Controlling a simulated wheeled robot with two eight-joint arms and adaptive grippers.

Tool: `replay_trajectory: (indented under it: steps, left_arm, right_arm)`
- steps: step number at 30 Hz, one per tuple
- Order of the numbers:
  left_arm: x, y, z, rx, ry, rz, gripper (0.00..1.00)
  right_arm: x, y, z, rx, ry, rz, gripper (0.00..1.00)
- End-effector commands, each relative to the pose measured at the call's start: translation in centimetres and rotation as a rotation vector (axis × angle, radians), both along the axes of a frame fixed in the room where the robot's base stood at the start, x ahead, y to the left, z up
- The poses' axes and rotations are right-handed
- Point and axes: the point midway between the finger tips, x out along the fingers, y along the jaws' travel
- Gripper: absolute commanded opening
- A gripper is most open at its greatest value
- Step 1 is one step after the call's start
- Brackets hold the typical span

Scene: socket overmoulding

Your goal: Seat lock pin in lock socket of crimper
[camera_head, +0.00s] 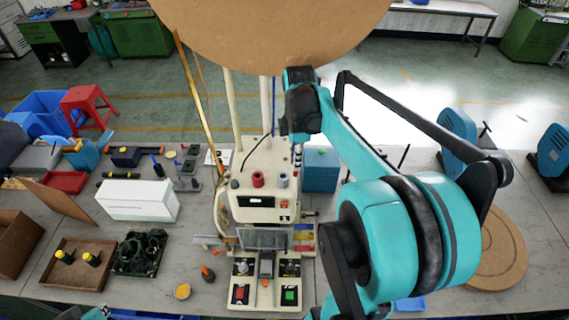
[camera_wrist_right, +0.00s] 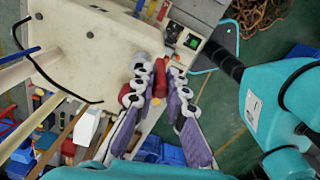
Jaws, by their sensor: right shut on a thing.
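The crimper (camera_head: 262,208) is the cream machine in the middle of the bench. It carries a red knob (camera_head: 258,180) and a grey round socket (camera_head: 282,180). My right gripper (camera_wrist_right: 161,85) is shut on a red pin (camera_wrist_right: 160,76), which shows between the fingertips in the right wrist view. In that view the grey socket (camera_wrist_right: 140,62) and red knob (camera_wrist_right: 127,95) lie just left of the pin. The pin appears beside the socket; its height above it is unclear. In the head view the pin is not distinguishable. Only a teal bit of my left arm shows at the bottom-left edge.
Tall posts (camera_head: 232,110) rise behind the crimper. A white box (camera_head: 138,200), a wooden tray (camera_head: 78,262) and a dark green fixture (camera_head: 140,252) stand to its left. A blue box (camera_head: 320,172) is close behind right. My right arm covers much of the bench's right side.

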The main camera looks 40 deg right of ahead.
Motion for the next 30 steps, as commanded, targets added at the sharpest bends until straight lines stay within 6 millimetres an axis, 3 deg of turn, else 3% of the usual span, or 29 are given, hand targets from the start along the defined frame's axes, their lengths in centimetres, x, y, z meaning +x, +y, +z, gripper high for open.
replay_trajectory:
  steps: [6, 15, 19, 24, 30]
  left_arm:
    - [0.0, 0.0, -0.7, 0.0, 0.0, 0.0, 0.0]
    - [0.0, 0.0, -0.8, 0.0, 0.0, 0.0, 0.0]
    - [0.0, 0.0, 0.8, 0.0, 0.0, 0.0, 0.0]
    - [0.0, 0.0, 4.5, 0.0, 0.0, 0.0, 0.0]
    - [0.0, 0.0, 7.6, 0.0, 0.0, 0.0, 0.0]
  right_arm:
    - [-3.9, -1.2, 2.3, 0.0, 0.0, -0.003, 0.0]
    - [-6.5, -2.0, 4.2, 0.0, 0.0, 0.004, 0.0]
    - [-5.9, -1.7, 4.9, 0.0, 0.001, 0.054, 0.0]
    - [-3.6, -0.3, 5.5, 0.0, 0.002, 0.194, 0.0]
    - [-1.6, 1.5, 5.3, 0.001, 0.003, 0.34, 0.0]
